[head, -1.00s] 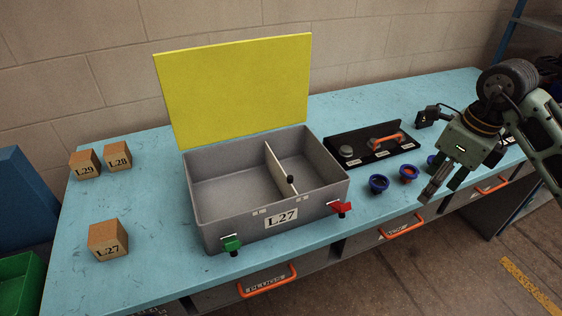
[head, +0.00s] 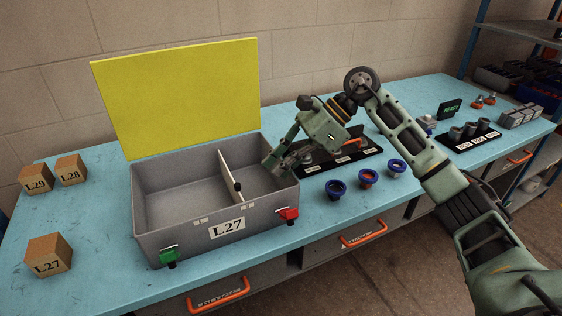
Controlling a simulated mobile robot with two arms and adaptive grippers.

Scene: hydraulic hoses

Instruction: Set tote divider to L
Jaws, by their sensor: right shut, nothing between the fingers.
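The grey tote (head: 180,242) labelled L27 stands on the blue table with its yellow lid (head: 182,98) raised at the back. A pale divider (head: 229,178) with a dark knob (head: 238,187) stands inside, splitting it into a wider left and a narrower right compartment. Small marks sit on the front rim near the divider's front end. My right gripper (head: 270,165) is shut and empty, at the right compartment's back right part, to the right of the divider and apart from it. My left gripper is not in view.
Wooden blocks (head: 48,255) stand left. A rack (head: 470,135) stands far right.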

